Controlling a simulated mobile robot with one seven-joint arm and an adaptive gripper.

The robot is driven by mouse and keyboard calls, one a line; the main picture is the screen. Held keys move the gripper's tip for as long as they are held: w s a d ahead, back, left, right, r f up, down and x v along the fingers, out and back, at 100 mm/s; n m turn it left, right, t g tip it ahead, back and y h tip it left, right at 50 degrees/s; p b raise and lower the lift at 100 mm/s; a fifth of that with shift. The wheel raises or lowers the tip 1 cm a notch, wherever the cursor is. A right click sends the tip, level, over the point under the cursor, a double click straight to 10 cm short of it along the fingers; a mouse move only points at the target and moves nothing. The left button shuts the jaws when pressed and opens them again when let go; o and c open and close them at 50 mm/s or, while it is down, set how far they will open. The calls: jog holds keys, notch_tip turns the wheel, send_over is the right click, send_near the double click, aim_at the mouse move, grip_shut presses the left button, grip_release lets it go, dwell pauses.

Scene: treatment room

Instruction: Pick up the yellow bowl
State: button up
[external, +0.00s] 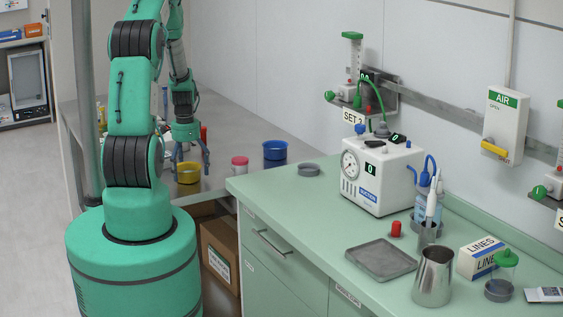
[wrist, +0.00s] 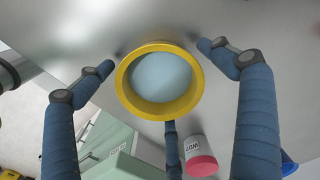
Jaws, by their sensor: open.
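The yellow bowl (external: 188,173) stands on the grey table behind my arm in the external view. In the wrist view the yellow bowl (wrist: 127,90) is upright, with a pale blue-grey inside. My gripper (external: 190,160) is above and around the bowl, fingers pointing down. In the wrist view my gripper (wrist: 157,82) has its blue fingers spread, one at the left, one at the right and one below the bowl. The fingers look apart from the rim, and nothing is held.
A white jar with a pink lid (external: 240,166) stands right of the bowl, labelled in the wrist view (wrist: 200,150). A blue container (external: 275,153) is farther right. A green counter (external: 310,208) with a pump unit (external: 378,175) begins beside the table. Open table lies behind the bowl.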

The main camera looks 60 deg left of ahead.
dwell(0.3)
jog(key=c, duration=1.1)
jog(key=shift+r, duration=0.1)
jog(key=shift+r, duration=0.5)
jog(key=r, duration=0.2)
jog(key=shift+s+d+r+p, duration=0.15)
jog(key=shift+d+r+p, duration=0.1)
jog(key=shift+r+p, duration=0.1)
jog(key=s+d+r+p, duration=0.1)
jog(key=s+d, duration=0.7)
jog(key=d, duration=0.4)
jog(key=shift+s+d, duration=0.25)
jog(key=shift+d, duration=0.15)
